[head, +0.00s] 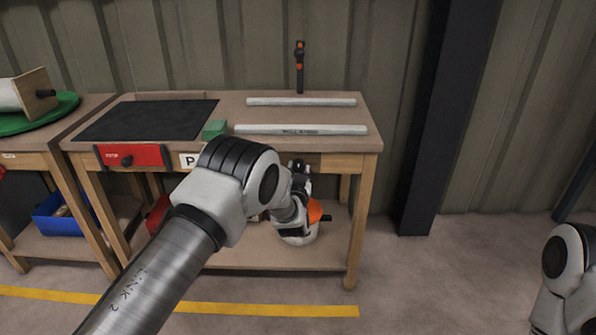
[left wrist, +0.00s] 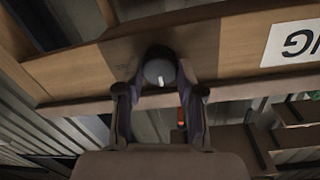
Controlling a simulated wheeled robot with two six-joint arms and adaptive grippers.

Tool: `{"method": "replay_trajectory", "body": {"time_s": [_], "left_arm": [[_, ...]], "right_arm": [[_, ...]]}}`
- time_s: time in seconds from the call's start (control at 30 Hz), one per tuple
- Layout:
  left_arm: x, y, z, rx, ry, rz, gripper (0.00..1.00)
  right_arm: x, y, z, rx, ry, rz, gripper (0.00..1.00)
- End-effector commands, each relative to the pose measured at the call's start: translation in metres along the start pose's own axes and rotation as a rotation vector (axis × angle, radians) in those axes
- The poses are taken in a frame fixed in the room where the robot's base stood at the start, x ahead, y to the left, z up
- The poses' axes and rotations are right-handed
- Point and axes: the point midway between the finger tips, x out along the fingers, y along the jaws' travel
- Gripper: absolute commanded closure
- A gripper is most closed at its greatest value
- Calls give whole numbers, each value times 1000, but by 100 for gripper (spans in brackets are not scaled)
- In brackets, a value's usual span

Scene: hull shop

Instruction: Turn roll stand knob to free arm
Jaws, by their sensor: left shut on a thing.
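A round dark knob (left wrist: 160,68) with a white mark on its face shows in the left wrist view, at the wooden front rail (left wrist: 120,58) of a workbench. My left gripper (left wrist: 160,88) is shut on it, one finger at each side. In the head view the left gripper (head: 299,168) is at the bench's front rail, right of a white sign starting with "P" (head: 188,160). My arm hides much of the rail, and the knob cannot be made out there. The right arm shows at the lower right, its gripper out of frame.
A red panel (head: 131,156) is on the front. Left, a roll lies on a green disc (head: 65,105). Floor at right is clear.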

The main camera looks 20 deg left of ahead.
Motion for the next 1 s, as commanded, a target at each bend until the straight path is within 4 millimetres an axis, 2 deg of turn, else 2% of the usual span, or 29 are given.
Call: {"method": "replay_trajectory", "body": {"time_s": [0.27,1.0], "left_arm": [[0,0,-1,172,-9,2,98],[0,1,-1,868,-40,9,98]], "right_arm": [[-9,0,0,0,0,0,60],[-29,0,0,0,0,0,60]]}}
